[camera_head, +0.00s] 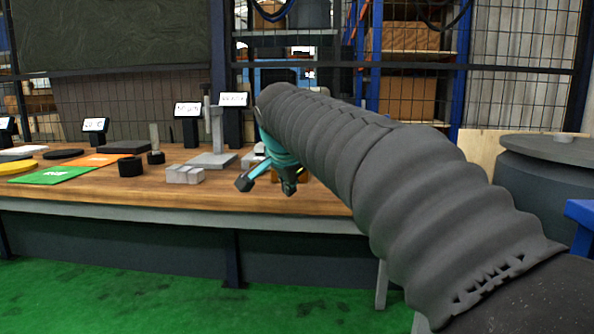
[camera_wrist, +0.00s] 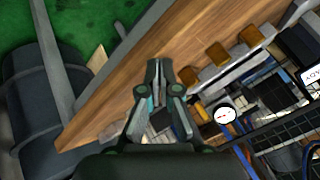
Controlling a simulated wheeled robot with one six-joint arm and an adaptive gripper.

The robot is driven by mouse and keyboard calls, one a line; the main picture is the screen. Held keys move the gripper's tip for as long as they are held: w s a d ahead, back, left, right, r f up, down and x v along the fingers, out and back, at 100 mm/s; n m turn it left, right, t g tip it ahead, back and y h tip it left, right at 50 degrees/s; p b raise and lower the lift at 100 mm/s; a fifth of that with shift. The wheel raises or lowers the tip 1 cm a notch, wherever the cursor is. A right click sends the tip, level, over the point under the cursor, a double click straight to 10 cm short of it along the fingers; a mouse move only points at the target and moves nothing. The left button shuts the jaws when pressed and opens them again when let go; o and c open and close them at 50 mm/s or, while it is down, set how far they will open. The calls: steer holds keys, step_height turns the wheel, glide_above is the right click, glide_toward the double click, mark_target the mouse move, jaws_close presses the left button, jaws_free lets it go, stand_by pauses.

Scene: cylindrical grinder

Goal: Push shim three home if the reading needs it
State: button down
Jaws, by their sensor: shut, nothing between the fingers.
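My gripper (camera_head: 268,186) is in front of the bench's right part in the head view. In the wrist view its fingers (camera_wrist: 159,70) point over the wooden bench top and are shut with nothing between them. Three tan-brown blocks stand in a row to the right of the fingertips: a far one (camera_wrist: 250,36), a middle one (camera_wrist: 216,53) and a near one (camera_wrist: 188,76). They look like the shims, but I cannot tell which is shim three or how far each is in. A round white dial (camera_wrist: 225,114) lies beyond them; its reading is too small to make out.
Small displays (camera_head: 234,100) line the back. A dark drum (camera_head: 550,185) stands at the right.

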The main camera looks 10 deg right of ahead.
mark_target(302, 178)
step_height(302, 178, up, 7)
steer(key=d+m+t, duration=0.1)
steer(key=m, duration=0.8)
steer(key=shift+w+d+f+m+h, duration=0.2)
steer(key=shift+d+m+h, duration=0.1)
steer(key=shift+h, duration=0.1)
steer(key=b+x, duration=0.1)
steer(key=x, duration=0.9)
steer(key=shift+w+d+f, duration=0.1)
steer(key=shift+w+f, duration=0.05)
steer(key=shift+w, duration=0.1)
steer(key=shift+w+d+p, duration=0.25)
steer(key=shift+w+p, duration=0.05)
steer(key=shift+w, duration=0.75)
steer(key=shift+w+d, duration=0.2)
steer(key=shift+w, duration=0.5)
